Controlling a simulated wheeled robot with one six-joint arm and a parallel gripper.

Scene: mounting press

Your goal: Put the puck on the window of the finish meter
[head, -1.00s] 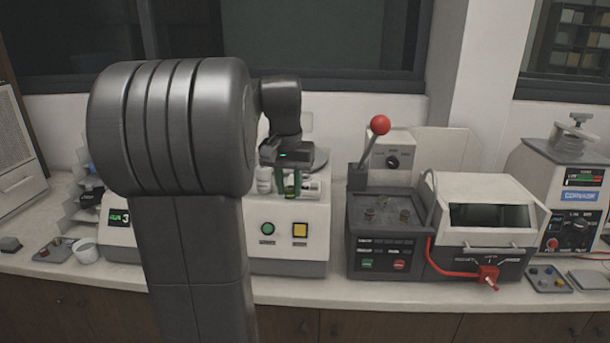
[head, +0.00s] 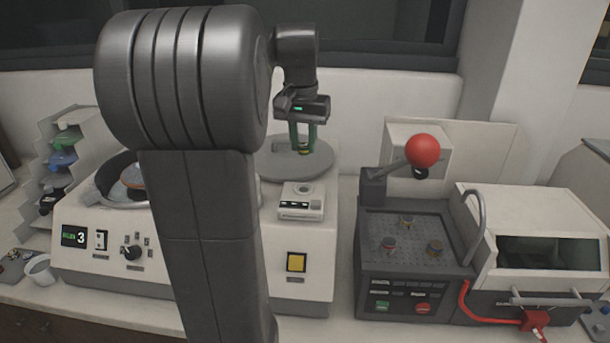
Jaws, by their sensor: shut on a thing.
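My gripper (head: 303,142) points down with its green fingers shut on a small dark puck (head: 305,151) that shows a yellowish mark. The puck is over the round grey disc at the back of the white machine; I cannot tell whether it touches the disc. A small white instrument (head: 301,205), which looks like the finish meter, sits on the machine top in front of the disc. A round window (head: 303,188) shows on its upper face, with nothing visible on it. The gripper and puck are behind this meter, apart from it.
The grey disc (head: 275,167) lies partly behind my arm. A dark-topped unit (head: 410,270) with several small pucks and a lever with a red ball (head: 422,151) stands to the right. A white-lidded machine (head: 525,215) is farther right. A white cup (head: 38,268) stands at left.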

